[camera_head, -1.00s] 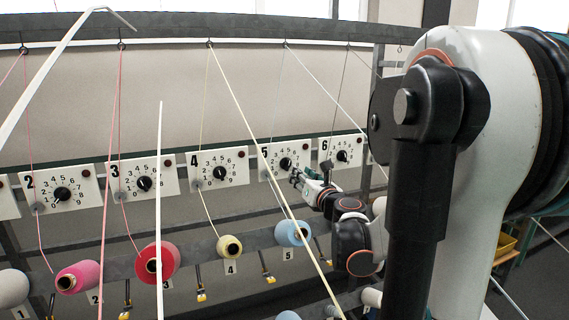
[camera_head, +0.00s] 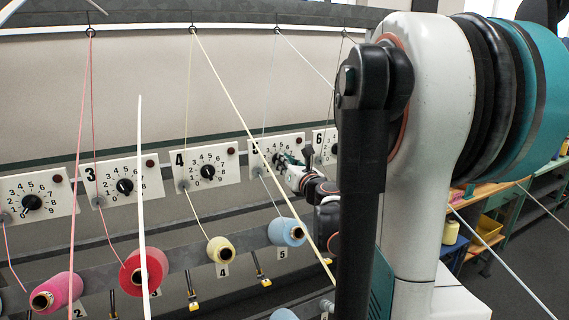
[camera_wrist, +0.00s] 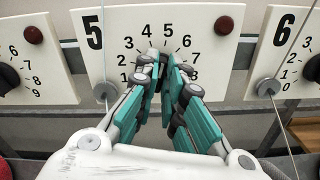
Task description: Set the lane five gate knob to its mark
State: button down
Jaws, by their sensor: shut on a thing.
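The lane five plate (camera_head: 262,146) is white with a black 5 and a ring of printed digits. It also fills the middle of the wrist view (camera_wrist: 210,62). My gripper (camera_wrist: 167,60) is in front of its dial, with its teal fingers close together and shut on the lane five gate knob, which the fingers hide. The knob's pointer and any mark on the scale cannot be made out. In the head view my gripper (camera_head: 280,160) reaches the plate from the right, and the knob is largely covered there too.
A red-brown button (camera_wrist: 224,25) sits at the plate's upper right. A grey disc with a thread (camera_wrist: 106,92) is at its lower left. The lane six plate (camera_wrist: 290,50) is close on the right. Taut yarns cross in front, and yarn cones (camera_head: 221,250) stand below.

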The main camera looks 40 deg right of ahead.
jog(key=shift+n, duration=0.3)
jog(key=shift+a+f+n+b, duration=0.15)
jog(key=shift+n+b, duration=1.2)
jog(key=shift+n, duration=3.5)
jog(key=shift+a+f+n+b, duration=0.2)
jog(key=shift+n+b, duration=1.1)
jog(key=shift+n, duration=3.6)
jog(key=shift+f+n+b, duration=0.3)
jog(key=shift+n+b, duration=1.05)
jog(key=shift+n, duration=3.5)
jog(key=c, duration=1.7)
grip_release()
